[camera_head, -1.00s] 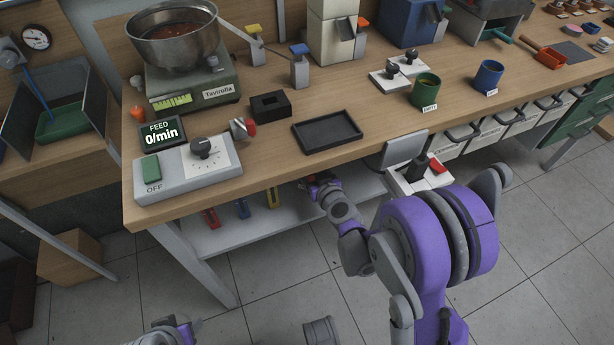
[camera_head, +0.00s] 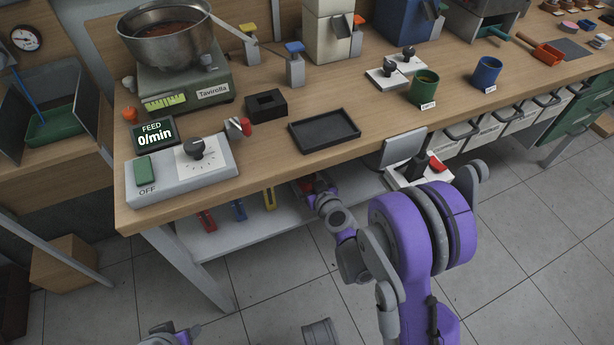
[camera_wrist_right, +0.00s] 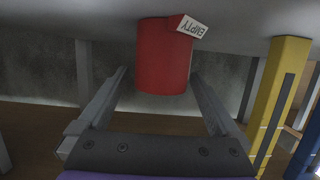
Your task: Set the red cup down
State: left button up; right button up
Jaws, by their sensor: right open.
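The red cup (camera_wrist_right: 163,60) shows in the right wrist view, which looks upside down. Its label, also inverted, reads EMPTY, and its labelled end is near the pale surface at the top of the picture. My right gripper (camera_wrist_right: 160,75) is open, with one finger on each side of the cup and visible gaps between. In the head view my right gripper (camera_head: 310,186) is under the bench's front edge, by the lower shelf (camera_head: 235,232). The cup is mostly hidden there.
Yellow (camera_wrist_right: 278,105) and blue (camera_wrist_right: 303,115) upright pieces stand beside the cup in the right wrist view. On the bench (camera_head: 285,170) are a black tray (camera_head: 324,130), a green cup (camera_head: 423,88) and a blue cup (camera_head: 487,74). The bench overhangs my right gripper.

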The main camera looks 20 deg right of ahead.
jog(key=shift+r, duration=0.2)
jog(key=p+v, duration=0.2)
jog(key=v, duration=1)
jog(key=s+a+r+n+g+y, duration=0.2)
jog(key=s+a+r+g+y, duration=0.1)
jog(key=s+a+g, duration=0.4)
jog(key=s+d+m+g+h, duration=0.2)
jog(key=s+d+g+h, duration=0.1)
jog(key=s, duration=1)
jog(key=shift+r+h, duration=0.3)
jog(key=shift+r, duration=0.05)
jog(key=shift+r, duration=0.1)
